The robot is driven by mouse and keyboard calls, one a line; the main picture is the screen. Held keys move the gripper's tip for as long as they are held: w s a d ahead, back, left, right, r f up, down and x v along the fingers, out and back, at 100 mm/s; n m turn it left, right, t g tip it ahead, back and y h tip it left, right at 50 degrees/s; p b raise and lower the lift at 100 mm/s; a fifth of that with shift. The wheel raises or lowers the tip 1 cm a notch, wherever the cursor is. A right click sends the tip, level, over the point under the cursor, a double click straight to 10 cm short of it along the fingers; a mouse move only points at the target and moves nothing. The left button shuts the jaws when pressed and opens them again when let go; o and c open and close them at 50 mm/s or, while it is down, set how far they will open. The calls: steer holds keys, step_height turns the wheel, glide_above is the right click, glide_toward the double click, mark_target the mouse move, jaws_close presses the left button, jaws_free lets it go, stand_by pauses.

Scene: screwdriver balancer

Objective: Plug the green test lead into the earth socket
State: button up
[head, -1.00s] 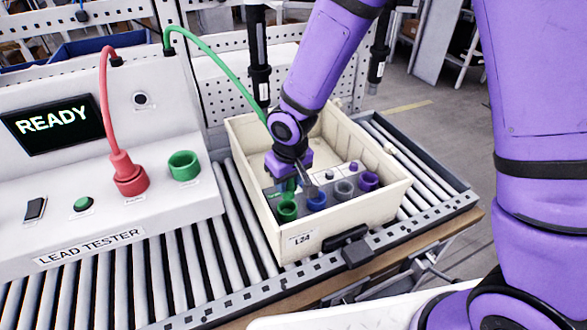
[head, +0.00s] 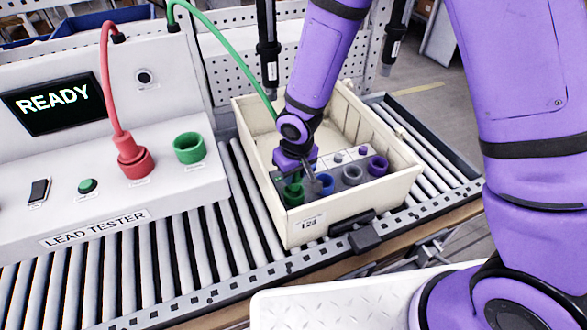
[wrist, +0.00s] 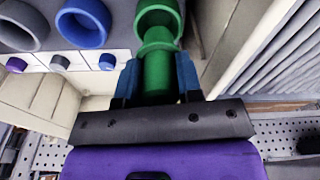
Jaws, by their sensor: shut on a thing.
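The green test lead (head: 222,48) arches from the lead tester into the cream crate, and its green plug (wrist: 158,78) is held between my gripper's blue fingers. My gripper (wrist: 157,66) is shut on this plug. The green socket (head: 293,197) stands at the left end of a grey panel in the crate; it also shows in the wrist view (wrist: 158,14). The plug points at the green socket and is at or just over its mouth. I cannot tell whether its tip is inside. Socket labels are too small to read.
Blue (head: 324,184), grey (head: 352,175) and purple (head: 378,165) sockets sit right of the green one. The crate wall (head: 392,194) is close around them. The tester (head: 100,190) has another green socket (head: 188,148) and a red plug (head: 134,160). Rollers (head: 230,245) lie around the crate.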

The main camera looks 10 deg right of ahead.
mark_target(294, 183)
steer(key=shift+f, duration=2.05)
stand_by(0.6)
steer(key=o, duration=1)
steer(key=r, duration=0.3)
steer(key=s+r, duration=0.1)
steer(key=r, duration=0.6)
steer(key=shift+s+d+r, duration=0.15)
steer(key=shift+d+r, duration=0.15)
steer(key=shift+r, duration=0.1)
